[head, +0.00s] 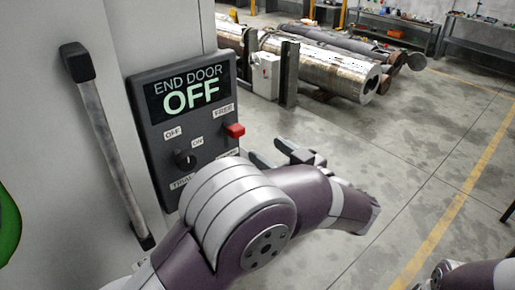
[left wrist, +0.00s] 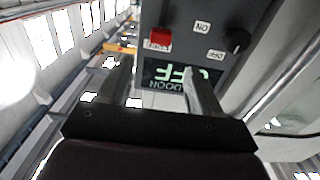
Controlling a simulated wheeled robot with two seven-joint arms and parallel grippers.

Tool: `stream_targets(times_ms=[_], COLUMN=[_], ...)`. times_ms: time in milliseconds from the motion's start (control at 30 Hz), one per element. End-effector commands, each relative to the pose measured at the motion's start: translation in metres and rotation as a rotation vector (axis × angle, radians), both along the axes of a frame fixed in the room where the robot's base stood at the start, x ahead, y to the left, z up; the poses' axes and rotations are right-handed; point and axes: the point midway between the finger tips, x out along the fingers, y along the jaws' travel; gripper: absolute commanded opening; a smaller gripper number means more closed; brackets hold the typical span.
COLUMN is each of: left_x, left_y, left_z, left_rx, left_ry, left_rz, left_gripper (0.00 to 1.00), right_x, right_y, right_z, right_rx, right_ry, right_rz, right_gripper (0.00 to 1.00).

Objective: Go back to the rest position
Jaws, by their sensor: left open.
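My left arm crosses the lower middle of the head view, in front of the control panel. My left gripper (head: 266,150) is open and empty, just right of the panel's lower right edge. In the left wrist view its two fingers (left wrist: 158,70) stand apart, with the panel beyond them. The control panel (head: 146,125) has a lit display (head: 190,90) reading END DOOR OFF. Below it are a black knob (head: 184,159) and a red switch (head: 235,130). My arm and gripper hide part of the panel's lower right labels. My right gripper is not visible.
A grey cabinet wall with a vertical handle (head: 108,150) stands at the left. Long metal cylinders (head: 330,70) lie on supports at the back, beside a white box (head: 265,75). Work benches (head: 395,25) stand farther back. The floor (head: 400,150) to the right is open, with yellow lines.

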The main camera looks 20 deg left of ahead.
Motion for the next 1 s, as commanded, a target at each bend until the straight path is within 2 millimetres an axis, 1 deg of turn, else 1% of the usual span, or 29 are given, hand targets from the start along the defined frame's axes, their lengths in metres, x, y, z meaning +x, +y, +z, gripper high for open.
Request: stream_targets(times_ms=[100,333,367,400,467,500,533,567,600,633,667,700,733,767,800,833,867,900,1000], left_x=[-0.002,-0.001,0.002,0.011,0.034,0.051,0.060,0.066,0.066,0.059,0.046,0.020,-0.005,-0.029,-0.060,-0.082,-0.103,-0.127,-0.170], left_y=[-0.003,-0.003,-0.005,-0.011,-0.031,-0.052,-0.073,-0.093,-0.115,-0.127,-0.134,-0.134,-0.128,-0.117,-0.099,-0.084,-0.068,-0.048,-0.002], left_z=[0.001,0.000,-0.002,-0.008,-0.021,-0.033,-0.044,-0.056,-0.076,-0.094,-0.113,-0.140,-0.159,-0.174,-0.190,-0.199,-0.205,-0.211,-0.215], left_rx=[0.000,-0.009,-0.033,-0.076,-0.147,-0.202,-0.250,-0.303,-0.376,-0.429,-0.481,-0.547,-0.590,-0.623,-0.657,-0.674,-0.687,-0.696,-0.698], left_ry=[0.000,-0.012,-0.022,-0.039,-0.053,-0.041,-0.014,0.032,0.126,0.219,0.331,0.504,0.645,0.772,0.927,1.030,1.120,1.222,1.384], left_rz=[-0.001,-0.002,-0.020,-0.073,-0.235,-0.392,-0.526,-0.659,-0.822,-0.923,-1.008,-1.086,-1.120,-1.130,-1.119,-1.100,-1.075,-1.039,-0.954], left_gripper=[0.64,0.64,0.64,0.64,0.64,0.64,0.64,0.64,0.64,0.64,0.64,0.64,0.64,0.64,0.64,0.64,0.64,0.64,0.64], right_x=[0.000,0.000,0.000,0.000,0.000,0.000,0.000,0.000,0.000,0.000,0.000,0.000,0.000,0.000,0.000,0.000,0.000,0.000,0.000], right_y=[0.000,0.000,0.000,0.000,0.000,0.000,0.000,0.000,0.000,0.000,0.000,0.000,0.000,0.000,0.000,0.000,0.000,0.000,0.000], right_z=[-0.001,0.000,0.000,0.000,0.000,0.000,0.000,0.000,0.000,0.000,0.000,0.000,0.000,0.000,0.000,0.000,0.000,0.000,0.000], right_rx=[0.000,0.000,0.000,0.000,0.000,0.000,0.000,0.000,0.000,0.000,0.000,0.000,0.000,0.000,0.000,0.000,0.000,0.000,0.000], right_ry=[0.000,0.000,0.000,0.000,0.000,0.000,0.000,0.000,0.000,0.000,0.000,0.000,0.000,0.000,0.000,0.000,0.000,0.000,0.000], right_rz=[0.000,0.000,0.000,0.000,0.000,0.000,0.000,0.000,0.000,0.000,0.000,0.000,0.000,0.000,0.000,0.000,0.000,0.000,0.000], right_gripper=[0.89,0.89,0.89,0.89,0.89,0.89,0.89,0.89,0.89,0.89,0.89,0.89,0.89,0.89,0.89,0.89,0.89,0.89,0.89])
